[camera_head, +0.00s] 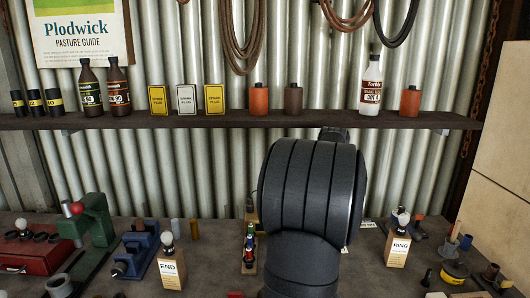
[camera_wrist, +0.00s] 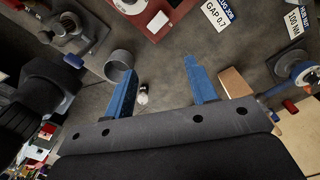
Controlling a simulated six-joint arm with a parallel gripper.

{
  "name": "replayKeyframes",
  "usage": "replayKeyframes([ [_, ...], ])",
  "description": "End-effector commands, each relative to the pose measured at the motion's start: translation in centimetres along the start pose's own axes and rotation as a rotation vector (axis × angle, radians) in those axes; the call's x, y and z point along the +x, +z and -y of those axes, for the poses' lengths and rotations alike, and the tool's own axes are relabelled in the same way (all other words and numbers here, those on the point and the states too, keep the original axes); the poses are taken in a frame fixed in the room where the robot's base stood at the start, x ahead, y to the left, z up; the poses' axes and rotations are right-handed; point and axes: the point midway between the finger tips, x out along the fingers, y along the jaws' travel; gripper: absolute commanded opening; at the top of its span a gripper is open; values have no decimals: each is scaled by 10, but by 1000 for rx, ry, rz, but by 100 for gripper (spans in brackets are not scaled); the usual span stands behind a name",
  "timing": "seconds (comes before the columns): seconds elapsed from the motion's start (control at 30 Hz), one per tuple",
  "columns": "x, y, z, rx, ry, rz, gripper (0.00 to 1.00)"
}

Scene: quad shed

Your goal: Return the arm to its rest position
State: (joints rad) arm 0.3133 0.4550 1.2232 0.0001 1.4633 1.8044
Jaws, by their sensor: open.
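My gripper (camera_wrist: 162,88) shows in the wrist view with its two blue fingers spread wide apart and nothing between them. The grey bench top (camera_wrist: 175,65) lies beyond the fingers. A small light-coloured knob or bulb (camera_wrist: 142,96) shows near the left finger, beyond it. In the head view my dark arm stands in front of the middle of the bench, and the gripper itself is hidden behind it.
A shelf (camera_head: 215,121) with bottles, boxes and canisters runs along the corrugated wall. On the bench are a green press (camera_head: 97,222), a blue vise (camera_head: 138,255), an END box (camera_head: 171,270), a RING box (camera_head: 397,251) and a yellow tin (camera_head: 455,272).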

Motion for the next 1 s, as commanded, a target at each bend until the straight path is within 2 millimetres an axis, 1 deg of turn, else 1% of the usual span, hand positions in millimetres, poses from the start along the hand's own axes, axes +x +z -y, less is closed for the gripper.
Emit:
replayKeyframes([
  [0.03, 1, 9, -7, -12, 0, 0, 52],
  [0.1, 4, 20, -16, -23, 0, 0, 52],
  [0.37, 13, 56, -52, -64, 0, 0, 52],
  [0.5, 19, 73, -74, -88, 0, 0, 52],
  [0.8, 32, 104, -122, -137, 1, 0, 52],
  [1.0, 39, 116, -145, -159, 0, 0, 52],
])
